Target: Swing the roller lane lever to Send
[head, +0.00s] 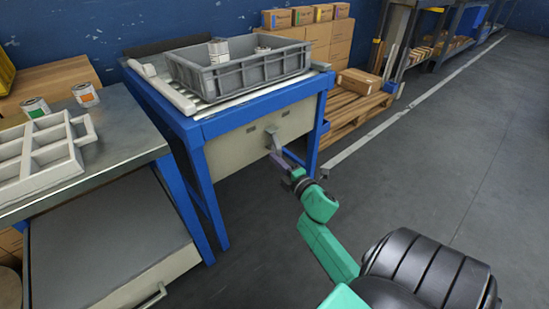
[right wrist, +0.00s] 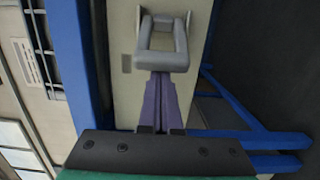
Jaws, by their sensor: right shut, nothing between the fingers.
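The roller lane lever (head: 273,139) is a grey loop-shaped handle on the beige front panel (head: 233,153) of the blue-framed roller lane. In the right wrist view the lever (right wrist: 164,61) shows as a grey frame with a hole, its mount at the top. My right gripper (head: 277,155) has purple fingers that are closed together. In the right wrist view the fingertips (right wrist: 160,77) are at the near bar of the handle; I cannot tell whether they touch it. Nothing is between the fingers. Any lettering on the panel is too small to read. My left gripper is out of view.
A grey crate (head: 217,84) with cans sits on the lane. A steel bench (head: 107,148) with a divided white tray (head: 40,170) and two cans stands at left. Boxes on a pallet (head: 350,107) are behind at right. The floor at right is clear.

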